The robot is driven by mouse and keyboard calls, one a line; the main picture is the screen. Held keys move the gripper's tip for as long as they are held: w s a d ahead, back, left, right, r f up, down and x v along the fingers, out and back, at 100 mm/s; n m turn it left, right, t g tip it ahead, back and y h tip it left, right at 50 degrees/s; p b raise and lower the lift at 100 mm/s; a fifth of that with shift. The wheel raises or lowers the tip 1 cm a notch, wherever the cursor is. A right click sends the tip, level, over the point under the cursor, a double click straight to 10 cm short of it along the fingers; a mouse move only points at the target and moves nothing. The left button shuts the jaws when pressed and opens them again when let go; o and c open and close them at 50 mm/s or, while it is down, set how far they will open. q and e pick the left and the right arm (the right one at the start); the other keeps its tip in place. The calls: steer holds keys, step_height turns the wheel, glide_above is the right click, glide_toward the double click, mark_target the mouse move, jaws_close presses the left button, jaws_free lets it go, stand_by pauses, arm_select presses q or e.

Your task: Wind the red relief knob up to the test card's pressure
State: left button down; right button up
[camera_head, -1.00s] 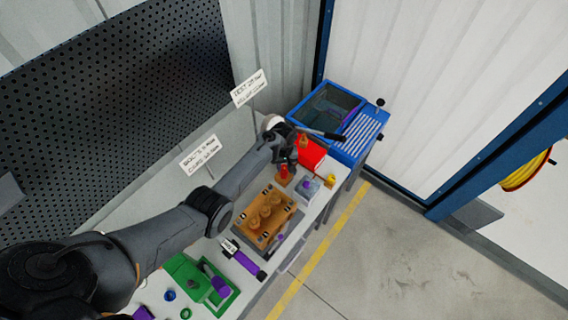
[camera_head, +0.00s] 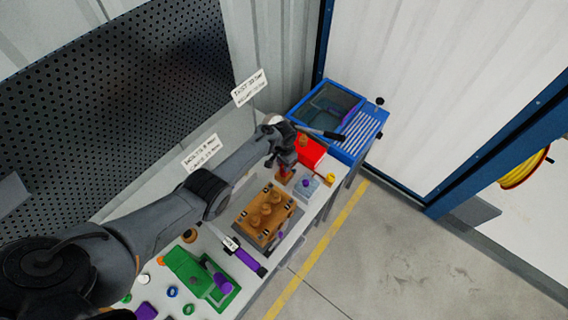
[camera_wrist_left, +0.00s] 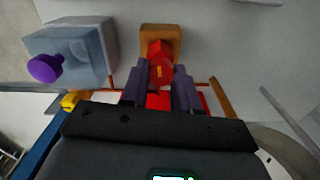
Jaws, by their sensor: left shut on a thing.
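The red relief knob (camera_wrist_left: 158,66) sits on an orange block in the left wrist view, between the fingers of my left gripper (camera_wrist_left: 160,85). The fingers are shut on it. In the head view my left gripper (camera_head: 283,160) is over the same spot, and its hand covers most of the knob. No gauge reading is legible to me. My right gripper is not in view.
A red box (camera_head: 312,152) and a blue tank (camera_head: 330,105) with a lever stand beyond the gripper. A grey block with a purple knob (camera_wrist_left: 46,68) is close beside it. The brown pump block (camera_head: 246,222) and green vise (camera_head: 188,268) are nearer.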

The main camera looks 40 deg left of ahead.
arm_select(q)
steer(key=m, duration=0.3)
steer(key=shift+m, duration=0.4)
steer(key=m+b, duration=0.1)
steer(key=m, duration=0.2)
steer(key=shift+m, duration=0.3)
steer(key=m, duration=0.2)
steer(key=shift+f+m+b, duration=0.1)
steer(key=shift+m+b, duration=0.3)
steer(key=m+b, duration=0.1)
steer(key=m, duration=0.2)
steer(key=shift+m, duration=0.3)
steer(key=m+b, duration=0.3)
steer(key=m, duration=0.2)
steer(key=m+b, duration=0.3)
steer(key=m, duration=0.1)
steer(key=shift+m, duration=0.7)
